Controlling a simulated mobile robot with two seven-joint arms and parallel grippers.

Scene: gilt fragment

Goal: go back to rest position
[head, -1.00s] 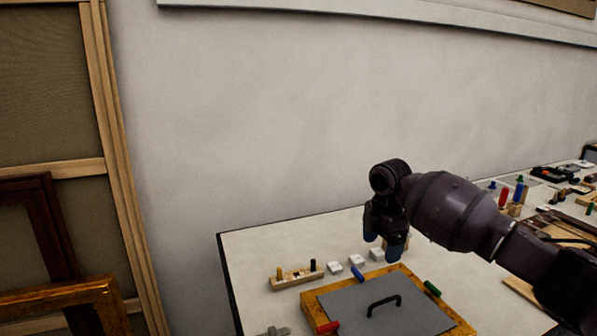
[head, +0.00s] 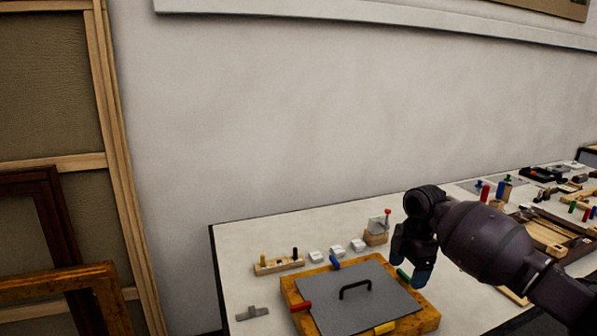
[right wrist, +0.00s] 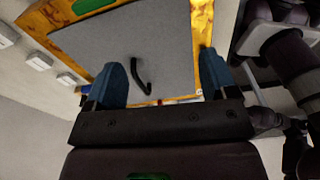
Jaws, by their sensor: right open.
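My right gripper (head: 411,268) is open and empty above the right side of the gilt-framed grey board. Its two blue fingertips stand wide apart in the right wrist view (right wrist: 170,82). The grey board (head: 340,302) has a black handle (head: 355,287) and lies in a golden wooden frame (head: 428,320) on the table. Red, blue, green and yellow pieces sit along the frame's edges. My left gripper is out of view.
The white table (head: 240,240) runs along the wall. A wooden block with pegs (head: 277,265), several white pieces (head: 337,250) and a small wooden stand (head: 376,237) are behind the frame. Tools and coloured pegs crowd the table's right part. Canvases lean at left.

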